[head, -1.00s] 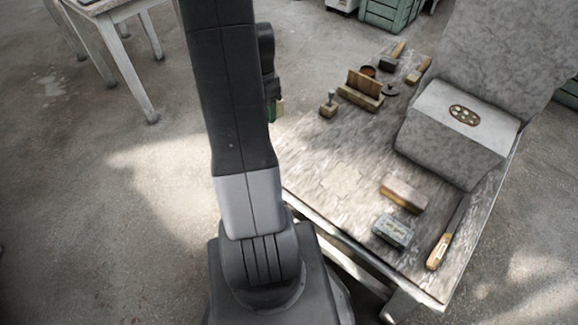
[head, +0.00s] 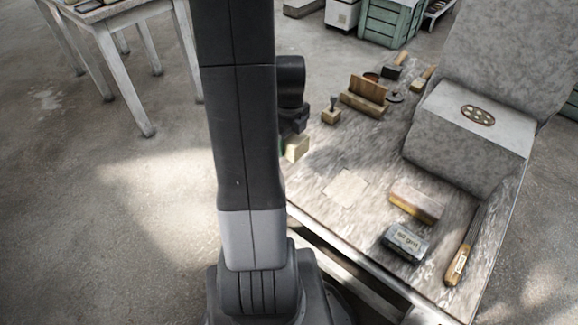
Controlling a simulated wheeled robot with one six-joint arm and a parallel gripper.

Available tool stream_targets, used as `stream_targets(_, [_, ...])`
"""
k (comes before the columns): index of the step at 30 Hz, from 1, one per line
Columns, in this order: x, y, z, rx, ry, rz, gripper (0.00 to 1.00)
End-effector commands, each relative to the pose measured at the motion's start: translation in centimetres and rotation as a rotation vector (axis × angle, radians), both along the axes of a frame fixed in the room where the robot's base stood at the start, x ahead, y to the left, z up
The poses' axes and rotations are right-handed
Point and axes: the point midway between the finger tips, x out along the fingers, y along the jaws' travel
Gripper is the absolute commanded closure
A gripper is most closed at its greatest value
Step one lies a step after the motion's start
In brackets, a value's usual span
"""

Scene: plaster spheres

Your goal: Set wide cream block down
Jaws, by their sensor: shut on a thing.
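The wide cream block (head: 297,147) shows in the head view just right of my dark arm, above or at the left edge of the work table (head: 325,160). My gripper (head: 290,138) is shut on it, though the fingers are mostly hidden behind my arm. I cannot tell how high the block is above the table. A pale, flat square patch (head: 345,188) lies on the bare tabletop to the right of and below the block.
A wooden holder (head: 365,98), a small stamp (head: 331,112), a wood-topped brush (head: 414,205), a labelled grey box (head: 404,242) and a long-handled tool (head: 463,248) lie on the table. A large grey stone block (head: 465,140) stands at right.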

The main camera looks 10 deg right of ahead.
Motion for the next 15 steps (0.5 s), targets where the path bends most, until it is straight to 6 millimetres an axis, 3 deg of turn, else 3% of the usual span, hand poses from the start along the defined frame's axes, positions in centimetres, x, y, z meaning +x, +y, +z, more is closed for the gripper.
stream_targets(4, [0.0, 0.0, -2.9, 0.0, 0.002, 0.002, 0.92])
stream_targets(15, [0.0, 0.0, -6.1, 0.0, 0.003, 0.004, 0.92])
